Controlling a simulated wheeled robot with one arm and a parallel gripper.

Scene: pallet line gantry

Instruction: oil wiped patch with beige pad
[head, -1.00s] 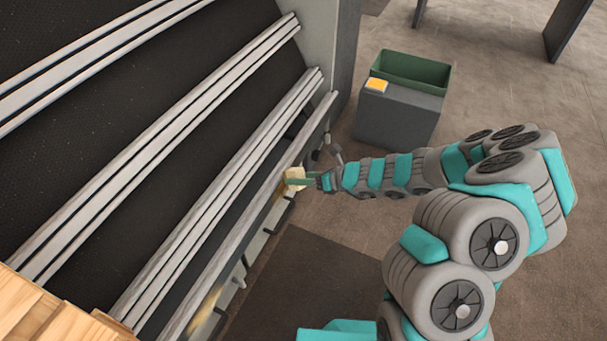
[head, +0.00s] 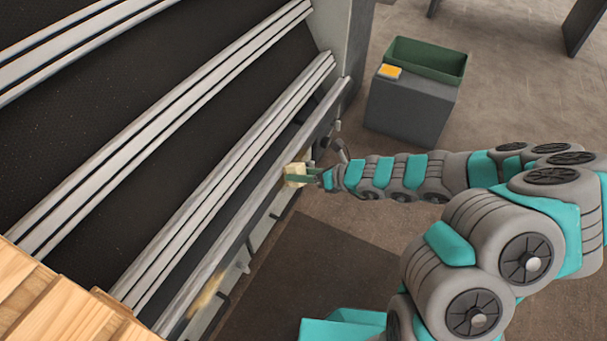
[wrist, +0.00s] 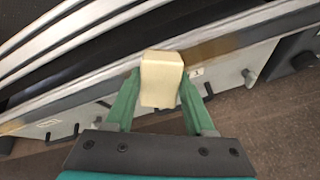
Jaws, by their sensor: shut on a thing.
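My gripper (head: 303,175) is shut on the beige pad (head: 293,174), which sits between the two green fingers in the wrist view (wrist: 162,80). The pad is at the long grey side rail (head: 232,232); I cannot tell whether it touches. A brown oily patch (wrist: 218,46) lies on the rail just right of the pad in the wrist view. A second, yellowish patch (head: 207,298) lies on the rail's near part in the head view.
A dark grey box (head: 410,108) with an orange-topped pad and a green bin (head: 428,60) stand beyond my arm. Wooden boards (head: 60,305) lie at the lower left. Hooks and brackets stick out below the rail. A dark mat (head: 310,270) covers clear floor.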

